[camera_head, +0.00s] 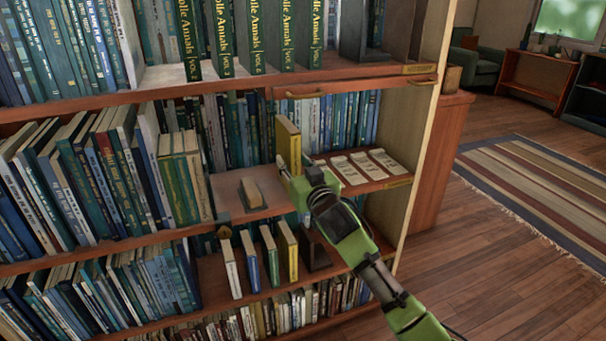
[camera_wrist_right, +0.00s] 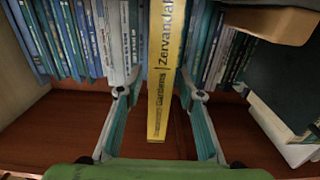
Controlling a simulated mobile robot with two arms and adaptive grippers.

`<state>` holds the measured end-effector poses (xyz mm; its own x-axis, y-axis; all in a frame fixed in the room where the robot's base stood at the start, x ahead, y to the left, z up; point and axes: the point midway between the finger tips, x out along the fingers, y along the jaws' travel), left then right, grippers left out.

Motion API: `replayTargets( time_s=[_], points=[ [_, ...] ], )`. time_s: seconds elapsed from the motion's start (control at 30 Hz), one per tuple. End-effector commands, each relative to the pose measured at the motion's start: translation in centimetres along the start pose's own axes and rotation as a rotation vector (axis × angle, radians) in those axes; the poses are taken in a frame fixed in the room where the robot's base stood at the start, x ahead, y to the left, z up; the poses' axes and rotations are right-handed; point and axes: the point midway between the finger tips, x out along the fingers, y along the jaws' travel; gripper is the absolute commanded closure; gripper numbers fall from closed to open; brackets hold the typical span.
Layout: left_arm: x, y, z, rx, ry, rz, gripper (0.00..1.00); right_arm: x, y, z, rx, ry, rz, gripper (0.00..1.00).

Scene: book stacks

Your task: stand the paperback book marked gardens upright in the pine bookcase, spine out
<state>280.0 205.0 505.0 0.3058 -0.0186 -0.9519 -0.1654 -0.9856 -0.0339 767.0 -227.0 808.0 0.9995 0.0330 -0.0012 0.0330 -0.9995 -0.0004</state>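The paperback marked gardens (camera_head: 288,145) has a yellow spine and stands upright at the middle shelf of the pine bookcase (camera_head: 434,110). In the right wrist view its yellow spine (camera_wrist_right: 160,95) faces me, with "Gardens" and "Zervandal" readable on it. The fingers also flank the spine in the wrist view (camera_wrist_right: 162,78). The book's lower part is hidden by the gripper in the head view, so I cannot tell whether it touches the shelf. My left gripper is not in view.
Behind the book is a row of blue books (camera_head: 342,118). White cards (camera_head: 366,167) lie to its right. A block-like object (camera_head: 252,191) lies on the bare shelf to its left. Several books (camera_head: 232,266) stand spaced out on the shelf below.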

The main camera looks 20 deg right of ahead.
Motion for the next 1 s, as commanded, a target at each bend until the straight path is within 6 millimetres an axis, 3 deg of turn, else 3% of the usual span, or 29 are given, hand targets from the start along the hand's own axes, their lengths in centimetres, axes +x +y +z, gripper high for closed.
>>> replayTargets(
  time_s=[0.27, 0.4, 0.73, 0.87, 0.97, 1.0],
  points=[
    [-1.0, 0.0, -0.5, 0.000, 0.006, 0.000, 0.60, -5.8, 0.0, 0.0, -0.001, -0.002, -0.001, 0.66],
    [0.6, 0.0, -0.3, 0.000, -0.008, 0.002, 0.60, -8.1, 0.0, 0.0, -0.001, -0.001, -0.001, 0.66],
    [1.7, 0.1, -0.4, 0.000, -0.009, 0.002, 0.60, -10.1, 0.0, 0.3, -0.001, -0.008, 0.002, 0.66],
    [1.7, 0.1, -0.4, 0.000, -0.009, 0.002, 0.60, -11.9, -0.2, 4.7, -0.005, -0.118, 0.016, 0.66],
    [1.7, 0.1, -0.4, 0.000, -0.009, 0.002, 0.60, -16.0, -0.6, 11.5, -0.019, -0.307, 0.033, 0.66],
    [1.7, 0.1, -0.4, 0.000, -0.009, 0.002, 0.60, -18.3, -0.8, 14.5, -0.027, -0.400, 0.036, 0.66]
  ],
)
